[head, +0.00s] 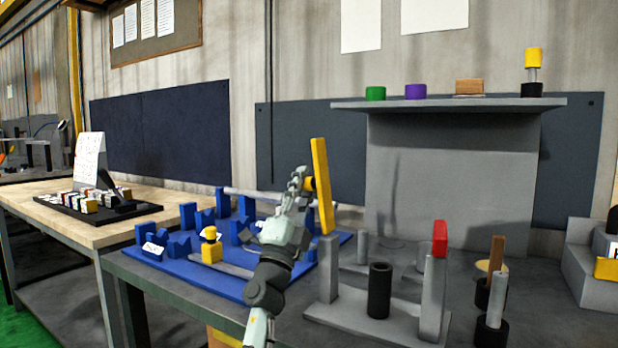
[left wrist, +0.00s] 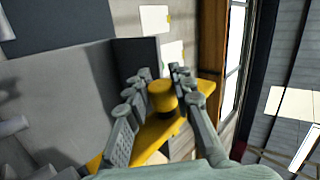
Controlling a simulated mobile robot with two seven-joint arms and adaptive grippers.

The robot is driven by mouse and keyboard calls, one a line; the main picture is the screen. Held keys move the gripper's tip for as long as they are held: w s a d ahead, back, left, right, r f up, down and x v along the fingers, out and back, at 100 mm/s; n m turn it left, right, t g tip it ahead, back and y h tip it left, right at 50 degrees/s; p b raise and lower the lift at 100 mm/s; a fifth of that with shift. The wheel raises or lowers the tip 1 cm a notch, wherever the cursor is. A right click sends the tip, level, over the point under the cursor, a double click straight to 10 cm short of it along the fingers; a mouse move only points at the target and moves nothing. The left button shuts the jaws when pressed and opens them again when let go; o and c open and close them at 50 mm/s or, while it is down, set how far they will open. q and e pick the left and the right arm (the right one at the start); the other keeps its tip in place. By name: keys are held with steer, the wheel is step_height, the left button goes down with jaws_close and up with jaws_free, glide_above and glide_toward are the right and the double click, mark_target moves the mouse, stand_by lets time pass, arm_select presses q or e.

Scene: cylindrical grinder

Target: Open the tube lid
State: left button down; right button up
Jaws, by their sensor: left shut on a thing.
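A long flat yellow plate (head: 322,188) stands nearly upright in the head view, with a round yellow knob on its face. My left gripper (head: 303,183) is at the knob, left of the plate. In the left wrist view the yellow knob (left wrist: 162,96) sits between the fingers of my left gripper (left wrist: 160,82), and the plate (left wrist: 150,137) shows behind it. The gripper is shut on the knob. The plate appears held up in the air, above the bench. I cannot tell from the look alone whether this plate is the tube lid. My right gripper is not in view.
A grey fixture (head: 350,312) with posts and a black cylinder (head: 379,290) stands right of my arm. A blue base (head: 190,262) with blocks lies left. A grey shelf (head: 450,104) behind holds small colored pieces. Upright rods in black holders (head: 491,331) stand at the right.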

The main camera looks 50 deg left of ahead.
arm_select(q)
steer(key=shift+a+f+n+y, duration=0.2)
steer(key=shift+n+y, duration=0.1)
steer(key=shift+y, duration=0.1)
steer(key=c, duration=1.3)
jaws_free()
steer(key=shift+d, duration=0.1)
steer(key=shift+o, duration=0.2)
steer(key=v, duration=0.7)
steer(key=shift+s, duration=0.3)
steer(key=shift+d, duration=0.1)
